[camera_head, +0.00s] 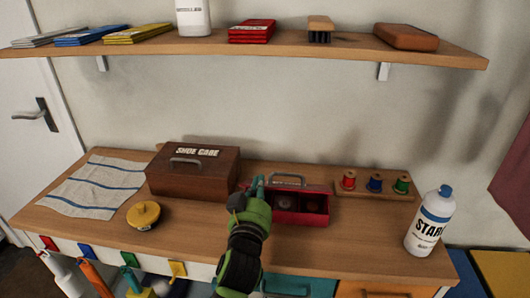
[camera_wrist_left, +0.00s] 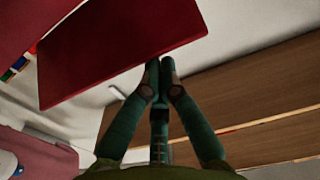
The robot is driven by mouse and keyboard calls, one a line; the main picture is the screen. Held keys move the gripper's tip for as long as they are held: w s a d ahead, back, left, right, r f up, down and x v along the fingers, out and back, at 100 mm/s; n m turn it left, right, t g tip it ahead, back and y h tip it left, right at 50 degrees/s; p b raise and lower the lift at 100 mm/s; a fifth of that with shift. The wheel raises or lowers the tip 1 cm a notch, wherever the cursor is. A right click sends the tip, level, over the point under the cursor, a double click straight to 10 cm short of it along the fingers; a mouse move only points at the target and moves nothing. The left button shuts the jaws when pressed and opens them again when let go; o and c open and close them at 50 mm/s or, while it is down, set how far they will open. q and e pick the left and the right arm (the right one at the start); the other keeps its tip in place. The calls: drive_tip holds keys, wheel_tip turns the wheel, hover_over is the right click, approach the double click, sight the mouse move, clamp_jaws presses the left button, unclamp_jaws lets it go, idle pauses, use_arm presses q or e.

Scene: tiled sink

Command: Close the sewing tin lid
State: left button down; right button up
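The red sewing tin (camera_head: 303,218) stands on the wooden bench right of the middle. Its front part shows dark openings with small contents, and a grey handle (camera_head: 290,176) rises at its back. How far the lid stands open is hard to tell in the head view. My left gripper (camera_head: 257,187) is at the tin's left end and hides part of it. In the left wrist view, its two fingertips (camera_wrist_left: 160,64) are together with nothing visible between them. A red panel (camera_wrist_left: 120,48), apparently the lid, is right beside the fingertips; contact cannot be told. My right gripper is out of view.
A brown shoe care box (camera_head: 195,174) stands left of the tin, a round yellow tin (camera_head: 143,216) before it. A spool rack (camera_head: 375,186) and a starch bottle (camera_head: 430,222) stand to the right. A striped cloth (camera_head: 90,187) lies left. A loaded shelf (camera_head: 270,51) hangs above.

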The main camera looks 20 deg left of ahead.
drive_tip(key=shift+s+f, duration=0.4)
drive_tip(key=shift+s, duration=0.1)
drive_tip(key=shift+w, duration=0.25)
